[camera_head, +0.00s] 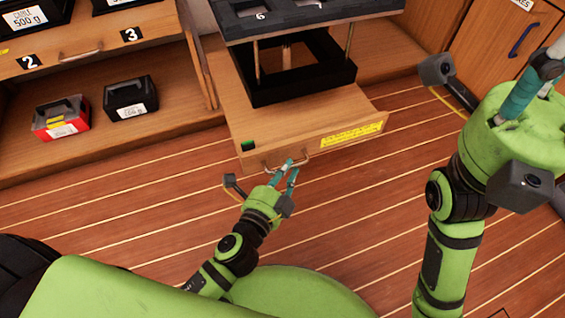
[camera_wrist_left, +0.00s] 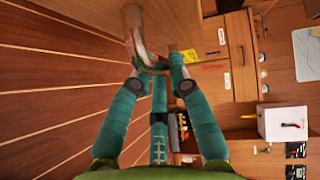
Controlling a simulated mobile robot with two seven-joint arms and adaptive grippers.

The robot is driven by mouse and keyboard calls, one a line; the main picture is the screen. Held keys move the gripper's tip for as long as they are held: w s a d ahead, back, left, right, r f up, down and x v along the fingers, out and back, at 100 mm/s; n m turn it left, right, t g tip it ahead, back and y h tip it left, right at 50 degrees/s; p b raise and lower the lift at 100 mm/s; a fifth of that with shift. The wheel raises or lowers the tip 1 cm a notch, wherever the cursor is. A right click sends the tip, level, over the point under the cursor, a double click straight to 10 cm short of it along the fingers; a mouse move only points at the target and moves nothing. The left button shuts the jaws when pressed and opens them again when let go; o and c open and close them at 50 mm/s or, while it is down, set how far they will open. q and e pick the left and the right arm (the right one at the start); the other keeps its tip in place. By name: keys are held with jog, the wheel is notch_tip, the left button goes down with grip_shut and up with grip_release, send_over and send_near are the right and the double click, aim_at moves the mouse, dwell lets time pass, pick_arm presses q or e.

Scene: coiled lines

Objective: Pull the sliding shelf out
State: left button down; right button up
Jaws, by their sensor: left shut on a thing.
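The sliding shelf (camera_head: 232,98) is a wooden board carrying a black open frame (camera_head: 262,94). It sticks out from the cabinet over the floor. Its front has a yellow label, a small green patch and a metal bar handle (camera_head: 304,160). My left gripper (camera_head: 285,166) is shut on the handle. In the left wrist view the handle (camera_wrist_left: 133,22) passes between the teal fingers (camera_wrist_left: 160,68). My right gripper (camera_head: 532,84) is at the upper right, apart from the shelf. Its teal fingers are partly cut off by the frame edge.
A red case (camera_head: 61,118) and a black case (camera_head: 131,97) stand on the low shelf at left. A black numbered rack (camera_head: 290,18) is above the sliding shelf. Cabinet doors with a blue handle (camera_head: 524,38) are at upper right.

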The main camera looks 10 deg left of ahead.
pick_arm(q)
jog(key=shift+s+d, duration=0.1)
jog(key=shift+d, duration=0.05)
jog(key=c, duration=1.1)
grip_release()
jog(key=shift+c, duration=0.2)
jog(key=v, duration=1.2)
